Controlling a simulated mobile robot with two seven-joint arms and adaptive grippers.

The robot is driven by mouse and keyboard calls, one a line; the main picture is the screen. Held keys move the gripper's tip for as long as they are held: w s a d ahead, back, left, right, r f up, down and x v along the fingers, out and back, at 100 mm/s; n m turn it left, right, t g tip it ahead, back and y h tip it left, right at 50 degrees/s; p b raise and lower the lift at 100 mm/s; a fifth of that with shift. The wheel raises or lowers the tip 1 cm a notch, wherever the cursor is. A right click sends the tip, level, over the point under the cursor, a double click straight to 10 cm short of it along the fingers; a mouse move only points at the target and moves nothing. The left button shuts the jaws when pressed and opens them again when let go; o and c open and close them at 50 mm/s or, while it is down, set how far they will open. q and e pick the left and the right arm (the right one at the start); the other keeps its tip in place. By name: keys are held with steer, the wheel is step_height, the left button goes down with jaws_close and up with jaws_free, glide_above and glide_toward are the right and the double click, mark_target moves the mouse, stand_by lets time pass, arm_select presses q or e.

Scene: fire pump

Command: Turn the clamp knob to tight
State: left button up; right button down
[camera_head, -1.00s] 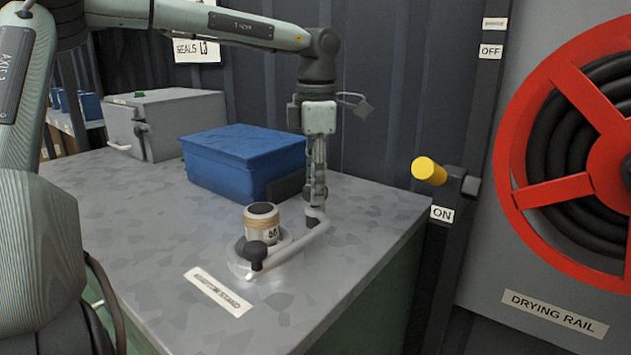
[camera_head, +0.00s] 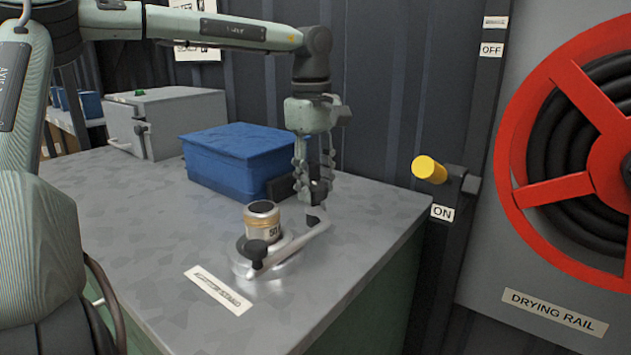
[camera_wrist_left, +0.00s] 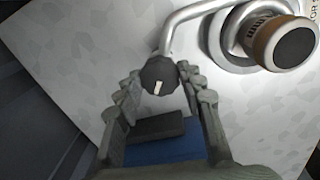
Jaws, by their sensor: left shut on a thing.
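The clamp knob (camera_head: 315,213) is small and dark and sits at the far end of a pale metal bar (camera_head: 298,247) on the adapter stand (camera_head: 243,268). In the left wrist view the knob (camera_wrist_left: 158,76) is black with a white pointer mark and lies between my fingertips. My left gripper (camera_head: 316,198) points down from above and is shut on it. The fingers hide part of the knob in the head view. A tan and grey cylindrical fitting (camera_head: 262,226) with a dark top stands upright on the stand. My right gripper is not in view.
A blue bin (camera_head: 225,165) stands close behind my left gripper. A grey box (camera_head: 170,120) is at the back left. A yellow-handled lever (camera_head: 429,169) and a red reel (camera_head: 550,190) are at the right.

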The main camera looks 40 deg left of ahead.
mark_target(312, 185)
arm_select(q)
steer(key=m, duration=0.5)
steer(key=shift+r+m, duration=0.1)
steer(key=shift+m, duration=0.2)
steer(key=m, duration=0.5)
steer(key=shift+m, duration=0.4)
steer(key=o, duration=1.2)
steer(key=shift+c, duration=0.2)
step_height(312, 185, up, 12)
steer(key=shift+s+a, duration=0.15)
steer(key=shift+a, duration=0.15)
steer(key=shift+h, duration=0.3)
